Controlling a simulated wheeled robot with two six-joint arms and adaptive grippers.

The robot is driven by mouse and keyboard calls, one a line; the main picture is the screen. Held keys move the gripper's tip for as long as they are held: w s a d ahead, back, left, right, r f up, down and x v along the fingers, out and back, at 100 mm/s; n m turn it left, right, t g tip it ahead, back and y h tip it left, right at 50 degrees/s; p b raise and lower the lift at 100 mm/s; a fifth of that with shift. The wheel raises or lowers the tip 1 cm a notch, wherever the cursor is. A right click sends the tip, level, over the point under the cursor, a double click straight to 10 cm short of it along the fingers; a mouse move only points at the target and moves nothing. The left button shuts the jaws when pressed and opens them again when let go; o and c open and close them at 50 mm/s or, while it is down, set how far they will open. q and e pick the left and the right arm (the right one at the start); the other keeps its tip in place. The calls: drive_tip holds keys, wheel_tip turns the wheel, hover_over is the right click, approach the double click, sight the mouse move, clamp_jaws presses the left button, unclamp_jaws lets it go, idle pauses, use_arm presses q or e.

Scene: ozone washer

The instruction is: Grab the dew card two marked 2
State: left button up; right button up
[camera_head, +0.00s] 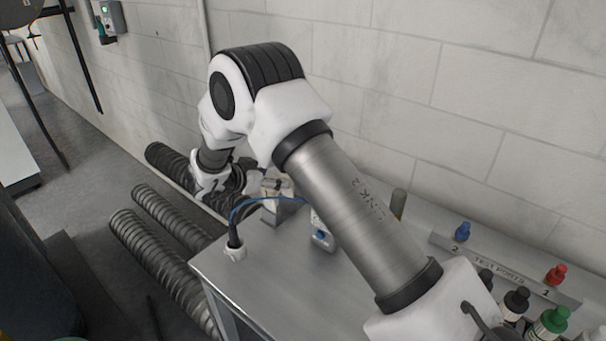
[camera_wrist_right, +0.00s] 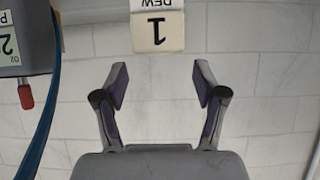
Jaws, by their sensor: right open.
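A cream card marked DEW 1 (camera_wrist_right: 158,28) shows upside down at the top of the right wrist view, beyond my fingertips. No card marked 2 can be made out. In the head view a small cream piece (camera_head: 275,186) sits on a grey stand near the table's far end; its marking is not readable. My right gripper (camera_wrist_right: 162,82) is open and empty, with the DEW 1 card ahead of the gap between its fingers and apart from them. In the head view it is dark, small and partly hidden at the end of my arm. My left gripper is not in view.
A metal table (camera_head: 262,268) carries a white socket (camera_head: 234,252) with a blue cable and a test ports strip (camera_head: 490,262) at right, with coloured-cap bottles. A grey instrument (camera_wrist_right: 28,38) with a red knob stands left in the wrist view. Ribbed hoses (camera_head: 160,255) lie on the floor.

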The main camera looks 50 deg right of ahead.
drive_tip(key=p+x, duration=0.2)
drive_tip(key=x, duration=0.5)
drive_tip(key=shift+a+r, duration=0.15)
drive_tip(key=shift+a, duration=0.05)
drive_tip(key=shift+c, duration=1)
drive_tip(key=c, duration=0.5)
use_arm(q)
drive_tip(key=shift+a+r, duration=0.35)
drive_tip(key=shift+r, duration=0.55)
use_arm(e)
drive_tip(key=c, duration=0.4)
